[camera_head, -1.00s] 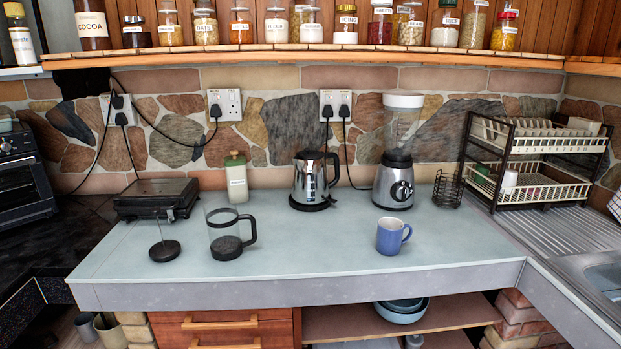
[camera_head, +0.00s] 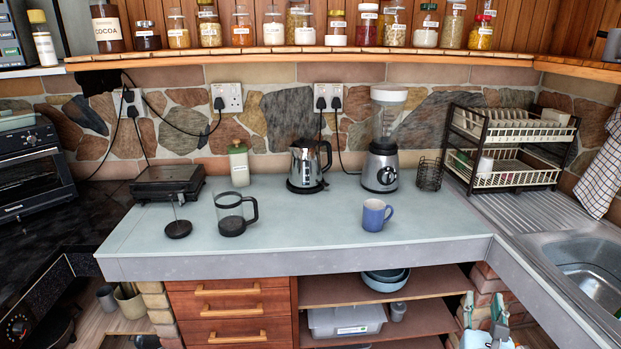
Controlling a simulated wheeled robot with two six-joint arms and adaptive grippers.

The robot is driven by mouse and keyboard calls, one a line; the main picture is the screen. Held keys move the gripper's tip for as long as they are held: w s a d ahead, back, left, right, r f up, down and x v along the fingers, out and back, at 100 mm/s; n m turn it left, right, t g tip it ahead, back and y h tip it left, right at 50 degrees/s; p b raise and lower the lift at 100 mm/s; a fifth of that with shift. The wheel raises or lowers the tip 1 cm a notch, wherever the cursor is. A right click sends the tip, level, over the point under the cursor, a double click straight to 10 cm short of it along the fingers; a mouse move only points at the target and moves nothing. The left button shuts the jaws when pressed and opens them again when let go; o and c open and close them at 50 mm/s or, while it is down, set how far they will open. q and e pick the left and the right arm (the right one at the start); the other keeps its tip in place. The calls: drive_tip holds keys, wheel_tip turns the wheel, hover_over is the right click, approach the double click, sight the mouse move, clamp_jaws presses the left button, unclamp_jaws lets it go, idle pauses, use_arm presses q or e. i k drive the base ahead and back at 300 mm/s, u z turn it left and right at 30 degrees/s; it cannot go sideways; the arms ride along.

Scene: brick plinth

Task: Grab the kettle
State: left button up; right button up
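The kettle (camera_head: 305,167) is shiny metal with a black handle on its right side. It stands upright on its black base at the back of the pale worktop (camera_head: 290,235), in front of the stone wall. My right gripper (camera_head: 483,303) shows at the bottom right edge, below the worktop's front edge and far from the kettle. Its two fingers point up and stand apart with nothing between them. My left gripper is not in view.
A French press (camera_head: 234,214), its plunger lid (camera_head: 178,228) and a blue mug (camera_head: 375,215) stand nearer the front. A blender (camera_head: 382,160) is right of the kettle, a green-lidded jar (camera_head: 239,165) left. The worktop directly before the kettle is clear.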

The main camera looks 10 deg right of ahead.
sight(305, 172)
drive_tip(key=k, duration=0.15)
drive_tip(key=z, duration=1.4)
drive_tip(key=i, duration=2.45)
drive_tip(key=u, duration=3.05)
drive_tip(key=i, duration=0.5)
